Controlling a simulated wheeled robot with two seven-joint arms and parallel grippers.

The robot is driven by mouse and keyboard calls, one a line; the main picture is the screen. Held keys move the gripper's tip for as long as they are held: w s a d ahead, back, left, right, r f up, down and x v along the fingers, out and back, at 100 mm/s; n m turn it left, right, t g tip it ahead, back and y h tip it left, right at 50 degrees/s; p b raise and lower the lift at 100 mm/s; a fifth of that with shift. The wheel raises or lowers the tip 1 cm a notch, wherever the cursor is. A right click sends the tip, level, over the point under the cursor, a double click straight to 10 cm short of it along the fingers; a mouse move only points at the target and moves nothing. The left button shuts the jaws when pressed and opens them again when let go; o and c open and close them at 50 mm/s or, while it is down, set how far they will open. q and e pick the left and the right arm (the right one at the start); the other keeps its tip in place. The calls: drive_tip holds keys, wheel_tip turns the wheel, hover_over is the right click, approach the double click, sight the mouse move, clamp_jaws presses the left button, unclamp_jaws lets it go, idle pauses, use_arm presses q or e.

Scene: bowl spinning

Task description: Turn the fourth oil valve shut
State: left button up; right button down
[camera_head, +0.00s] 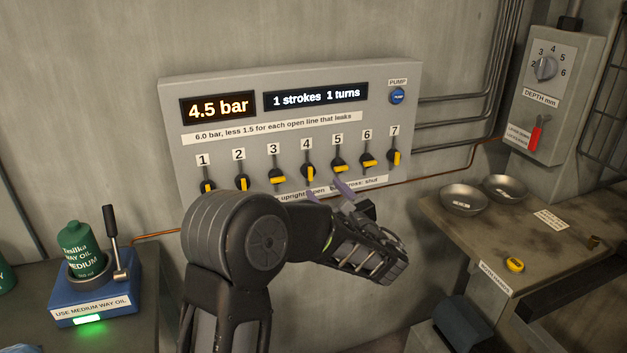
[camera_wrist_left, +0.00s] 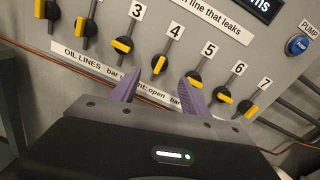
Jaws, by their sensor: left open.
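The fourth oil valve (camera_head: 307,173) is a black knob with a yellow bar under the label 4 on the grey panel. Its bar stands upright, which the panel's label gives as open. It also shows in the left wrist view (camera_wrist_left: 159,65). My left gripper (camera_head: 328,191) is open and empty, its purple fingers pointing at the panel just below valves 4 and 5. In the left wrist view the fingertips (camera_wrist_left: 159,78) sit on either side of and below valve 4, apart from it. My right gripper is out of view.
Valves 3 (camera_head: 277,179) and 5 (camera_head: 338,167) flank valve 4 closely, bars across. Valves 1, 2 and 7 have upright bars; valve 6 is across. The pressure display (camera_head: 218,107) reads 4.5 bar. A blue pump button (camera_head: 397,96) is at upper right.

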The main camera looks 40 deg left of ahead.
sight(312, 176)
use_arm(q)
drive_tip(key=shift+p+x, duration=0.95)
drive_tip(key=shift+x, duration=3)
drive_tip(key=shift+f, duration=0.1)
drive_tip(key=shift+c, duration=0.2)
clamp_jaws()
